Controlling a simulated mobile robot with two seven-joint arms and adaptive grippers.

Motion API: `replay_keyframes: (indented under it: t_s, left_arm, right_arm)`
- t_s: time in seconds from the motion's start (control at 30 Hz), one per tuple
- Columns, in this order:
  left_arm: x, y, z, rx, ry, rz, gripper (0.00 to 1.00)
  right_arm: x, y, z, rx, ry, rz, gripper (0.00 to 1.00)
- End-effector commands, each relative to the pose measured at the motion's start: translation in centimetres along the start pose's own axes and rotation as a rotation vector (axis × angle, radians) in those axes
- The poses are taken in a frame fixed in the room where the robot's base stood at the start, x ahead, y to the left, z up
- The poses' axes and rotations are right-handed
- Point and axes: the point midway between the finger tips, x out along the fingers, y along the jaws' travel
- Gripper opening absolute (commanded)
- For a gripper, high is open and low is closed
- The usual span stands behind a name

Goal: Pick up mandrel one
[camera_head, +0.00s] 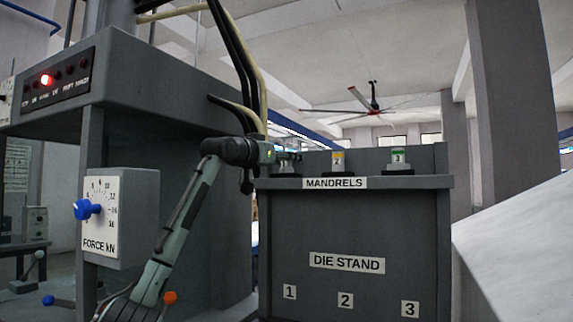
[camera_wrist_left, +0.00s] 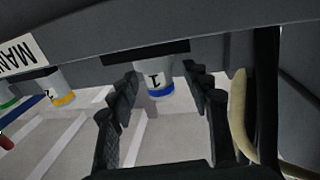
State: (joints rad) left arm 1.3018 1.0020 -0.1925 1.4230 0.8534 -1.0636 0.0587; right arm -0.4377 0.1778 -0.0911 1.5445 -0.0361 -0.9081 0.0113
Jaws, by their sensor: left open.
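Mandrel one (camera_wrist_left: 154,78) is a pale cylinder marked 1 with a blue band, in a dark holder on the die stand's top shelf (camera_head: 420,181). In the left wrist view it sits between the two fingers of my left gripper (camera_wrist_left: 163,92), with a gap on each side. The gripper is open and holds nothing. In the head view, my left gripper (camera_head: 287,156) reaches the left end of the shelf and hides most of mandrel one. Mandrel two (camera_head: 338,161), with a yellow band, and mandrel three (camera_head: 398,158), with a green band, stand to the right. My right gripper is not in view.
The die stand front (camera_head: 345,235) carries labels 1, 2 and 3. A grey press machine (camera_head: 150,85) with a lit red lamp (camera_head: 46,80) and a force dial (camera_head: 100,212) stands at left. Hanging cables (camera_head: 250,75) run close to my left wrist.

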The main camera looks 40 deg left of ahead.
Motion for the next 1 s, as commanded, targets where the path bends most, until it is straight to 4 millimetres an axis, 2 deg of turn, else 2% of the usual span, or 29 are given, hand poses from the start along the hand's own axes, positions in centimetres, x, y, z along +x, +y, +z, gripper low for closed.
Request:
replay_keyframes:
  t_s: [0.23,0.6,1.0]
  left_arm:
    - [0.09,0.03,0.02,0.000,0.001,0.000,0.48]
    - [0.07,0.02,0.02,0.000,0.000,0.000,0.02]
    - [0.01,0.01,-0.14,0.000,0.004,0.000,0.00]
  right_arm:
    - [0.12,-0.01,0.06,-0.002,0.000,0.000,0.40]
    - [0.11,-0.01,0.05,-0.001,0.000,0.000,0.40]
    - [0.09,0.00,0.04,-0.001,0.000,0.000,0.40]
